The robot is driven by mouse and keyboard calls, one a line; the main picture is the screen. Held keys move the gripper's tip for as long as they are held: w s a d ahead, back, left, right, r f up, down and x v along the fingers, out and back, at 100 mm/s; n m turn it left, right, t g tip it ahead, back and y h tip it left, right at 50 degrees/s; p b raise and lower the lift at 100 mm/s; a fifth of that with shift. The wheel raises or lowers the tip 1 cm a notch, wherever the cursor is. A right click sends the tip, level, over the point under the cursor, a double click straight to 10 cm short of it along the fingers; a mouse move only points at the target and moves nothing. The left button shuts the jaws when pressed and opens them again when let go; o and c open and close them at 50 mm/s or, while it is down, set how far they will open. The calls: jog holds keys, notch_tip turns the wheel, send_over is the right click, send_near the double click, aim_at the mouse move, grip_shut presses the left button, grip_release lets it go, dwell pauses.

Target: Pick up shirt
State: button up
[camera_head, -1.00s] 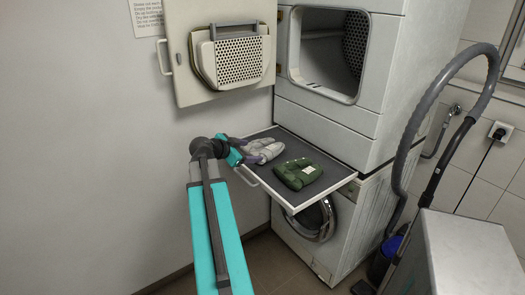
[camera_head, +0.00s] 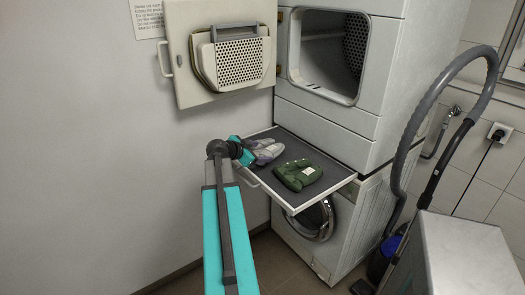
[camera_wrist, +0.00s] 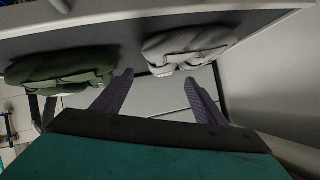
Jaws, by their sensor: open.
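Two folded garments lie on the dark pull-out tray (camera_head: 270,188). A grey-white shirt (camera_head: 267,150) is on its left and a dark green garment (camera_head: 298,174) with a pale label is nearer its right front. In the wrist view the grey shirt (camera_wrist: 187,48) is at upper right and the green one (camera_wrist: 62,70) at upper left. My gripper (camera_wrist: 162,88) is open and empty, its purple fingers apart and pointing toward the gap between the garments and the grey one. In the head view its teal wrist is at the tray's left side, partly covering the grey shirt.
The tray juts out between the open dryer (camera_head: 325,60) above and the washing machine (camera_head: 318,240) below. The dryer door (camera_head: 225,60) hangs open above my arm. A vacuum hose (camera_head: 440,90) and a grey box (camera_head: 468,255) stand to the right. A wall is on the left.

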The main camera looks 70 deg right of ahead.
aim_at(268, 151)
jog(key=shift+x, duration=1.2)
jog(key=shift+p+x, duration=0.85)
jog(key=shift+x, duration=0.15)
jog(key=shift+d+f+p, duration=0.3)
jog(key=shift+d+p, duration=0.1)
jog(key=shift+d, duration=0.5)
jog(key=shift+s+d+f, duration=0.25)
jog(key=shift+d+f, duration=0.2)
jog(key=shift+d, duration=0.05)
jog(key=c, duration=1.4)
jog(key=shift+r, duration=0.2)
